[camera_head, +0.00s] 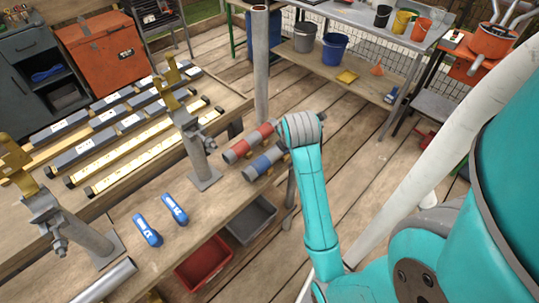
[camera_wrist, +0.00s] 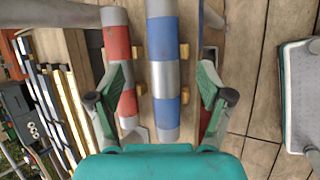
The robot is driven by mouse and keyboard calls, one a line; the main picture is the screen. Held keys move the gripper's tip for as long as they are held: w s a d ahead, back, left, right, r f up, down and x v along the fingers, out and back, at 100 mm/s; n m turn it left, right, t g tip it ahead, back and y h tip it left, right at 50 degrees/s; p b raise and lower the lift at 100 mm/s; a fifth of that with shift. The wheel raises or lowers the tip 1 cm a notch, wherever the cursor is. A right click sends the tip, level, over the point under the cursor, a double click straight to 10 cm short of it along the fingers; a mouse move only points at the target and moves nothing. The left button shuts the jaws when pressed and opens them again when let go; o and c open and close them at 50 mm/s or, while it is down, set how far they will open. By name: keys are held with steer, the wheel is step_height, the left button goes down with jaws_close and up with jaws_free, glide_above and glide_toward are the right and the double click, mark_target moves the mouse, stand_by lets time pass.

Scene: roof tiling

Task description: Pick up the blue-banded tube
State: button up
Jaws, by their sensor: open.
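The blue-banded tube (camera_head: 265,162) is grey with blue bands and lies near the edge of the wooden bench, beside the red-banded tube (camera_head: 249,142). In the wrist view the blue-banded tube (camera_wrist: 164,62) runs lengthwise between the fingers of my gripper (camera_wrist: 162,85), which is open and empty. The left finger overlaps the red-banded tube (camera_wrist: 117,45) in the picture; I cannot tell whether it touches. The right finger is just right of the blue-banded tube. In the head view my gripper is mostly hidden behind my teal wrist, at the tubes' right end.
Small wooden blocks (camera_wrist: 184,51) sit beside the tubes. A metal clamp post (camera_head: 196,155) stands left of them. Blue-handled items (camera_head: 147,230) lie on the bench (camera_head: 215,208). A grey bin (camera_head: 251,222) and a red bin (camera_head: 203,264) are below its edge.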

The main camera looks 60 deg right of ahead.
steer(key=x, duration=0.3)
steer(key=d+x, duration=0.1)
steer(key=x, duration=0.1)
steer(key=shift+s+r, duration=0.1)
steer(key=shift+r, duration=0.2)
steer(key=shift+s+x, duration=0.15)
steer(key=shift+x, duration=1.25)
steer(key=shift+s+x, duration=0.15)
steer(key=shift+x, duration=1.2)
steer(key=shift+a+f, duration=0.1)
steer(key=shift+f, duration=0.05)
jaws_close()
steer(key=shift+r, duration=5)
